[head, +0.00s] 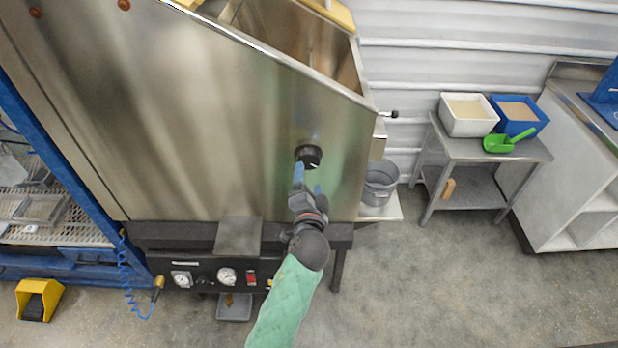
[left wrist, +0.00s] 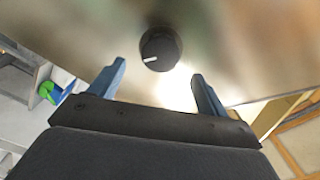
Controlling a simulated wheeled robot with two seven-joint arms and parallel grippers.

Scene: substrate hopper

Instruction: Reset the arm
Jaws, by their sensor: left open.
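My left gripper (head: 308,182) is raised in front of the steel hopper (head: 215,125), close to a black round knob (head: 308,154) on its front wall. In the left wrist view the left gripper (left wrist: 158,85) has its two blue fingers spread apart with nothing between them. The knob (left wrist: 160,48) stands just beyond the fingertips there, with a white mark pointing left, and I see a gap between it and the fingers. My left arm (head: 285,305) wears a green sleeve and comes up from the bottom. My right gripper does not show.
A control panel with gauges (head: 227,276) is under the hopper. A grey bucket (head: 380,183) stands to its right. A steel table (head: 480,150) holds a white bin (head: 467,128), a blue bin (head: 530,122) and a green scoop (head: 508,141). Floor at lower right is clear.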

